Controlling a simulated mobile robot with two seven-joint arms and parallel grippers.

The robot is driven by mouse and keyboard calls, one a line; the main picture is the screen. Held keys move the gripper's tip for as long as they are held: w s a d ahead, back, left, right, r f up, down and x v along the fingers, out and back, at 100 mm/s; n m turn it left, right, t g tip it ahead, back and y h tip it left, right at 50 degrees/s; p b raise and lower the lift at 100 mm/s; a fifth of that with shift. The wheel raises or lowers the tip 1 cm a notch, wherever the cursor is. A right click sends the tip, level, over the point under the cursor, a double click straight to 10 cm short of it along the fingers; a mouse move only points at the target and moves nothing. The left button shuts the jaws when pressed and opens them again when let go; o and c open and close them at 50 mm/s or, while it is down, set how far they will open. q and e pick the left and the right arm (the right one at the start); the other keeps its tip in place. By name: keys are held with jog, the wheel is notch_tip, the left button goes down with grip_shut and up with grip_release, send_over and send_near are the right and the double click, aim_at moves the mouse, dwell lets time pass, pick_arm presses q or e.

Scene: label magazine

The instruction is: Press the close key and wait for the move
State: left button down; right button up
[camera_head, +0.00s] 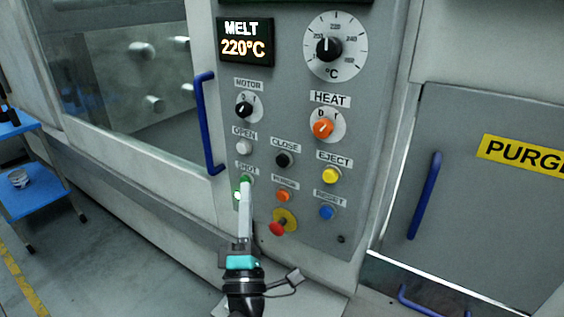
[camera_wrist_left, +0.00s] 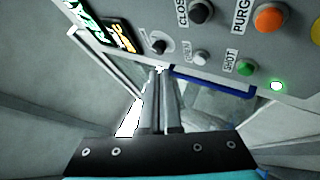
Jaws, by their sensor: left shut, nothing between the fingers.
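The black CLOSE key (camera_head: 283,160) is on the grey control panel, under its label, right of and slightly below the pale grey OPEN key (camera_head: 244,147). It shows at the top of the left wrist view (camera_wrist_left: 201,12). My left gripper (camera_head: 245,186) is shut and empty and points up at the panel. In the head view its tip overlaps the area just under the green SHOT key (camera_head: 245,179), below and left of CLOSE. In the wrist view the shut fingers (camera_wrist_left: 160,72) are apart from the CLOSE key. My right gripper is not in view.
The orange PURGE key (camera_head: 283,195), yellow EJECT key (camera_head: 330,175), blue RESET key (camera_head: 327,212) and red stop knob (camera_head: 278,228) are close by. A blue door handle (camera_head: 207,125) stands out left of the panel. The display (camera_head: 244,41) reads MELT 220°C. A small white light (camera_wrist_left: 277,86) glows.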

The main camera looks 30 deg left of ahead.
aim_at(282, 161)
pick_arm(q)
jog(key=shift+w, duration=0.1)
jog(key=w+b, duration=0.2)
jog(key=w, duration=0.6)
jog(key=shift+w+d, duration=0.3)
jog(key=shift+d, duration=0.05)
jog(key=shift+w, duration=0.1)
dwell(1.6)
jog(key=shift+w, duration=0.3)
